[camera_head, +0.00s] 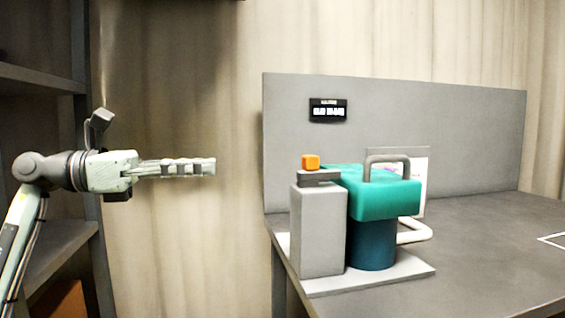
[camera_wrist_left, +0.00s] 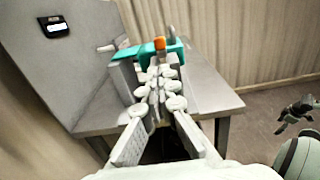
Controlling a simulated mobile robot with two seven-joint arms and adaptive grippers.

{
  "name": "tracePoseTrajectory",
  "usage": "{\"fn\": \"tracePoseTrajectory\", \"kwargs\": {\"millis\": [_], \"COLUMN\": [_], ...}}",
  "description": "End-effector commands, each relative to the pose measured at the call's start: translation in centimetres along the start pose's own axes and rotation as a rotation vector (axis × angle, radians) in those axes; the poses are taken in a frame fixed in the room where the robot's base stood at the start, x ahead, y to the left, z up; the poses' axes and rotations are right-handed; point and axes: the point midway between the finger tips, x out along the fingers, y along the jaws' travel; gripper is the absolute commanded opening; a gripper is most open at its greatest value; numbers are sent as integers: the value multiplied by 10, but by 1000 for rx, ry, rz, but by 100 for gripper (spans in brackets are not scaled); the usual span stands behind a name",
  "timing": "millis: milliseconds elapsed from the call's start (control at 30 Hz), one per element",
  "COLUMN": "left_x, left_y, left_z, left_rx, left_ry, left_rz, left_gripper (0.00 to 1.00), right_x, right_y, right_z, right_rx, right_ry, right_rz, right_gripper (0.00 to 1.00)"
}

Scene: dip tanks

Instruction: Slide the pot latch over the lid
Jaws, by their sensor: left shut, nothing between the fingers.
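The pot has a dark teal body (camera_head: 372,245) and a lighter teal lid (camera_head: 385,203) with a grey arched handle. Left of it, a grey latch bar (camera_head: 322,177) with an orange knob (camera_head: 311,162) lies on top of a grey post (camera_head: 318,232). The bar's right end is close to the lid's left edge; I cannot tell if it overlaps the lid. My left gripper (camera_head: 208,167) is shut and empty, level with the knob and well left of it. The wrist view shows the knob (camera_wrist_left: 159,43) and lid (camera_wrist_left: 125,53) beyond the fingertips, partly hidden by them.
The pot and post stand on a pale base plate (camera_head: 330,286) at the left edge of the grey table (camera_head: 480,240). A grey panel (camera_head: 420,110) with a small display (camera_head: 328,110) rises behind. A dark shelf (camera_head: 45,78) stands at far left.

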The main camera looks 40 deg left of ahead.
Motion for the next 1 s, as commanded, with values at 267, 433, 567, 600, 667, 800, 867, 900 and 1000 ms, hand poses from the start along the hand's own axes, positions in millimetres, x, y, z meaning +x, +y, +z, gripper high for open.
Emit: {"fn": "tracePoseTrajectory", "kwargs": {"millis": [267, 433, 567, 600, 667, 800, 867, 900, 1000], "left_x": [0, 5, 22, 30, 42, 74, 86, 94, 112], "left_y": [0, 0, -1, -1, -1, -1, -1, -1, -1], "left_z": [0, 1, 2, 2, 2, 3, 3, 3, 3], "left_rx": [1, 1, 1, 1, 1, 2, 1, 2, 2], "left_ry": [0, 0, 3, 2, 3, 4, 3, 3, 3], "left_rz": [0, 0, -2, -3, -2, -3, -3, -2, -2], "left_gripper": [0, 0, 0, 0, 0, 0, 0, 0, 0], "right_x": [2, 1, 5, 12, 19, 33, 39, 44, 54], "right_y": [0, 0, 1, 1, -1, -5, -7, -8, -11], "right_z": [3, 2, 4, 5, 7, 10, 11, 13, 18], "right_rx": [1, -1, -5, -8, -8, -5, -4, -3, -1], "right_ry": [-7, -6, -8, -13, -17, -21, -23, -25, -30], "right_rz": [-1, 0, 0, -1, -6, -17, -22, -25, -33], "right_gripper": [76, 76, 76, 76, 76, 76, 76, 76, 76]}}
